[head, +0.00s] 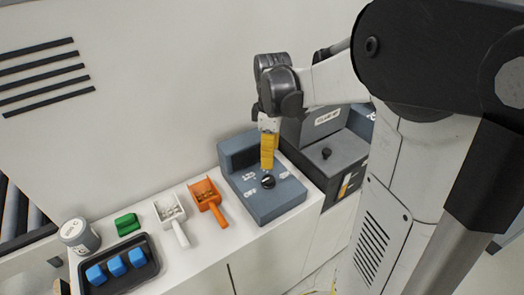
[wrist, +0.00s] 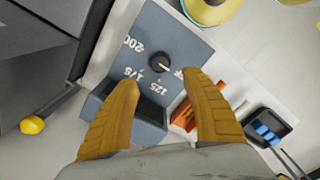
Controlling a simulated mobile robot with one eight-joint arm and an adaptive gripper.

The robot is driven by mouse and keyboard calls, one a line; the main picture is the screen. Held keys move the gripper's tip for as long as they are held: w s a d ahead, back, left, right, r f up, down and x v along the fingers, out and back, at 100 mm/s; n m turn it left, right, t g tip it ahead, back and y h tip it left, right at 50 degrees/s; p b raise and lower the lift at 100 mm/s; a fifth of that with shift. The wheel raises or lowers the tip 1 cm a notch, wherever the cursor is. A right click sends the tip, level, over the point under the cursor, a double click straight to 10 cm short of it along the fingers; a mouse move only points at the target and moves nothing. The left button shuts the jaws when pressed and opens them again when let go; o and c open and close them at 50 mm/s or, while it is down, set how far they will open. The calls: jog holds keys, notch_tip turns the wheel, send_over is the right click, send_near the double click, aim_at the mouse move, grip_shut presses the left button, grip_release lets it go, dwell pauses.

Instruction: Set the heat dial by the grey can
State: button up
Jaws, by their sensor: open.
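The heat dial (head: 268,181) is a round black knob on a blue-grey unit (head: 272,207) on the counter. In the wrist view the dial (wrist: 160,62) has a white pointer mark slanting towards the partly hidden OFF label; 125, 175 and 200 are printed around it. My gripper (head: 268,160) is above the unit, pointing down. In the wrist view its yellow fingers (wrist: 160,86) are spread and empty, with the dial beyond the gap between their tips, apart from them. The grey can (head: 78,235) stands at the counter's left end; its label is too small to read.
A dark unit (head: 335,165) with its own black knob (head: 326,153) stands right of the dial unit. To the left are an orange scoop (head: 207,194), a white scoop (head: 171,215), a green block (head: 127,224) and a black tray (head: 148,275) holding blue blocks.

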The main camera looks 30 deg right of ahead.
aim_at(268, 178)
notch_tip(268, 178, down, 11)
jog(key=b, duration=0.2)
jog(key=shift+a+r+b, duration=0.1)
jog(key=shift+r+b, duration=0.1)
jog(key=shift+b, duration=0.2)
jog(key=shift+c, duration=0.4)
grip_shut()
